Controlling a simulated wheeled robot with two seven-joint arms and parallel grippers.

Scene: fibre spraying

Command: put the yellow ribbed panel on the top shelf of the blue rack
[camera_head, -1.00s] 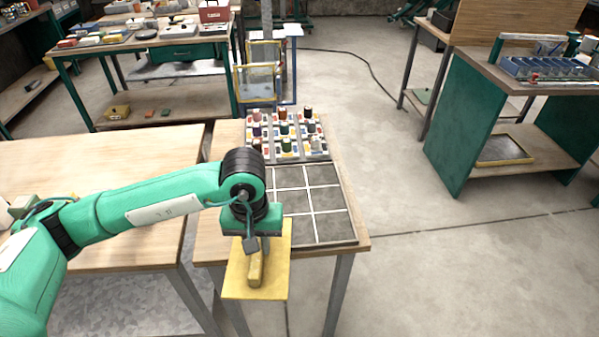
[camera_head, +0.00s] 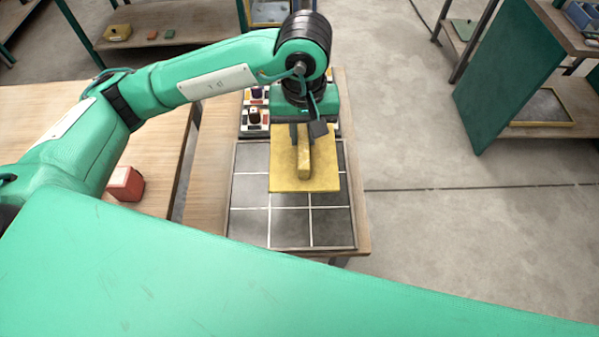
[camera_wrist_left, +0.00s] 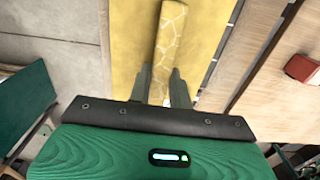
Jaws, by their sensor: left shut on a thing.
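The yellow ribbed panel (camera_head: 284,174) is a flat plate with one raised rib. My left gripper (camera_head: 303,138) is shut on the rib and holds the panel above the gridded grey board. In the left wrist view the fingers (camera_wrist_left: 163,88) grip the rib, with the panel (camera_wrist_left: 128,42) beyond them. Part of what looks like the blue rack (camera_head: 269,12), a yellow-edged tray, shows at the top edge behind my arm. Its top shelf is out of view. My right gripper is not in view.
The gridded board (camera_head: 248,228) lies on a narrow wooden table (camera_head: 208,180), with small spools behind it. A red block (camera_head: 124,184) sits on the left table. A green-sided bench (camera_head: 510,75) stands right. Open floor (camera_head: 430,210) lies between. A large green surface fills the bottom.

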